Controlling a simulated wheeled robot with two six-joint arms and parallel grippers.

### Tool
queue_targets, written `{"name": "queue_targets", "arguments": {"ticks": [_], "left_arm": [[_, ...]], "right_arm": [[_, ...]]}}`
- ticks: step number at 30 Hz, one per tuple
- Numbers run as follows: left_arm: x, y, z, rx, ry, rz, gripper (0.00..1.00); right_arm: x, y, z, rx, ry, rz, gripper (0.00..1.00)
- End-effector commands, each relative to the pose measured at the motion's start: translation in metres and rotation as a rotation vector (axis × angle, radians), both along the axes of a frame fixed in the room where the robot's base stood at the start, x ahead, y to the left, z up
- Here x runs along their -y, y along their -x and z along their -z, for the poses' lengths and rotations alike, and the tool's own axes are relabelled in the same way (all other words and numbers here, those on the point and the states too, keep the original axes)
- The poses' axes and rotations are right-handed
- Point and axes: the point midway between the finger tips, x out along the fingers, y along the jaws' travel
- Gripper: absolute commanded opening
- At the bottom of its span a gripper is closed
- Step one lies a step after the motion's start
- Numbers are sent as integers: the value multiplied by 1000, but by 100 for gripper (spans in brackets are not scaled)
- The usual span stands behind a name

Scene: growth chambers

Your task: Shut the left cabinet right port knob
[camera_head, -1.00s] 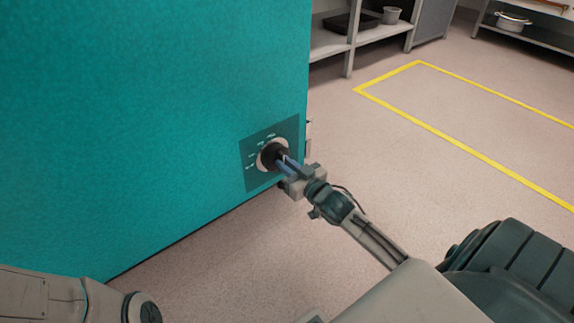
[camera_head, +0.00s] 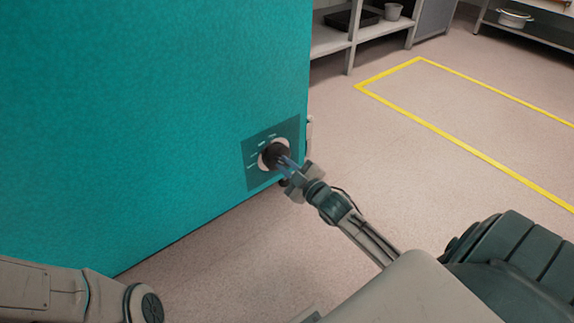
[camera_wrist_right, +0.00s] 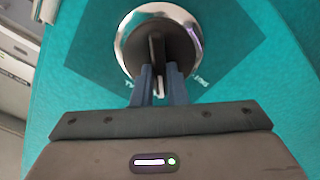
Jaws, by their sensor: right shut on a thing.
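The port knob (camera_head: 273,154) is a dark round knob on a pale round plate, set in a darker panel low on the teal cabinet (camera_head: 170,100). My right gripper (camera_head: 286,164) reaches the knob from the lower right. In the right wrist view its two blue-grey fingers (camera_wrist_right: 160,82) are shut on the knob's bar. My left arm shows at the bottom left, but its gripper is out of view.
White marks surround the knob on the panel (camera_head: 291,131). Open floor marked with a yellow line (camera_head: 440,130) lies to the right. Shelves with a black tray (camera_head: 350,19) and a grey pot (camera_head: 393,11) stand at the back.

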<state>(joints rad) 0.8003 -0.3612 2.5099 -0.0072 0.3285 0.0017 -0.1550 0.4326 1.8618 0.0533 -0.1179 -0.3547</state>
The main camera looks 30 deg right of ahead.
Motion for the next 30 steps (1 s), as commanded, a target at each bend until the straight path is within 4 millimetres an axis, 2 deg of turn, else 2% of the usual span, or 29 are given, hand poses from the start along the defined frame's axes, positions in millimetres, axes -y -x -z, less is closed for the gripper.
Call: {"name": "queue_targets", "arguments": {"ticks": [18, 30], "left_arm": [[0, -3, 11, -20, -4, 4, 36], [1, -4, 16, -24, -5, 4, 36]], "right_arm": [[-2, 0, 5, 45, 567, -1, 0], [-3, 0, 6, 62, 798, 0, 0]]}}
